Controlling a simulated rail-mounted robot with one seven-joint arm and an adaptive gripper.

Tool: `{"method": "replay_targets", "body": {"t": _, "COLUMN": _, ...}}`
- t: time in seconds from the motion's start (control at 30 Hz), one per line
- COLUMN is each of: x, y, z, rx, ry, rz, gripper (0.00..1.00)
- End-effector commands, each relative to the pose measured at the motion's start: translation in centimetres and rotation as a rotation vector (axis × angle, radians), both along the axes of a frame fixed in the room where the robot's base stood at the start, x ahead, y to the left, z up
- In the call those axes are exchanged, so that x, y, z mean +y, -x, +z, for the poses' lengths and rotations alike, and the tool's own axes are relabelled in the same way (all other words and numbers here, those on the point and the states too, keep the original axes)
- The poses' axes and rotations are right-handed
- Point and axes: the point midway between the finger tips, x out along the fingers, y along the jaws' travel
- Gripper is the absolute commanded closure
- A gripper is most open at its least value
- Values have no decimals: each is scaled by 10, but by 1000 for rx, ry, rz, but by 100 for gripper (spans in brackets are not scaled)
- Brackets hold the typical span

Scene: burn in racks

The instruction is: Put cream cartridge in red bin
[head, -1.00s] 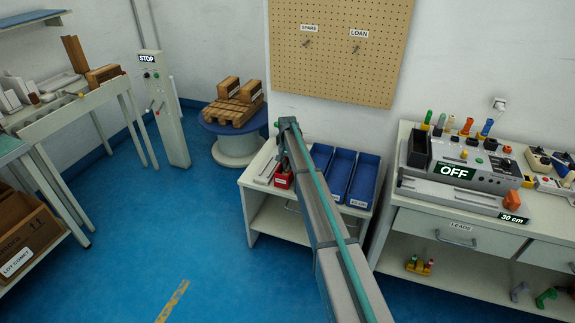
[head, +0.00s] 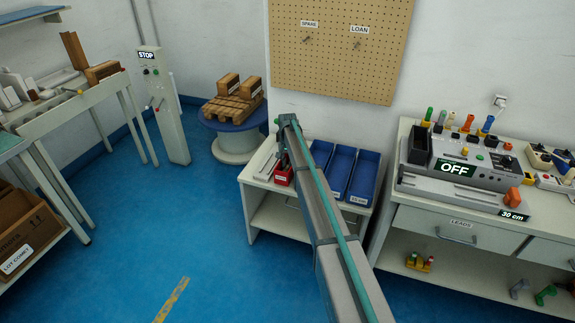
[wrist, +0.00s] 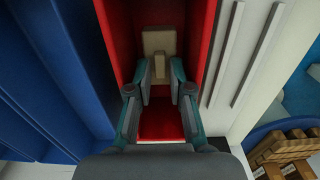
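The red bin (head: 283,177) sits at the left end of the blue bins on the low white bench in the head view. Its red wall (wrist: 117,35) surrounds the fingertips in the wrist view. The cream cartridge (wrist: 159,41) is within the bin's outline, at the fingertips. Its narrow stem lies between the two fingers of my gripper (wrist: 162,70), which appear closed against it. The wrist view does not show clearly whether the cartridge touches the bin floor. In the head view my arm hides the gripper and the cartridge.
Blue bins (head: 338,172) stand right beside the red bin. A light ribbed surface (wrist: 238,60) lies on its other side. The tester bench (head: 440,208) stands to the right. A cable drum with a wooden pallet (head: 235,108) is behind on the left. The blue floor in front is clear.

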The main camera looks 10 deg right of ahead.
Motion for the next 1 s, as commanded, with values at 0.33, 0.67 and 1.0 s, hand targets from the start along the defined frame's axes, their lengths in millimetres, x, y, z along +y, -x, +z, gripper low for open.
{"method": "replay_targets", "body": {"t": 0.33, "x": 0, "y": -1, "z": 64, "rx": -6, "ry": 0, "rz": 0, "gripper": 59}}
{"method": "replay_targets", "body": {"t": 0.67, "x": 0, "y": -1, "z": 109, "rx": -4, "ry": 0, "rz": 0, "gripper": 59}}
{"method": "replay_targets", "body": {"t": 1.0, "x": 0, "y": -1, "z": 116, "rx": -4, "ry": 0, "rz": 0, "gripper": 59}}
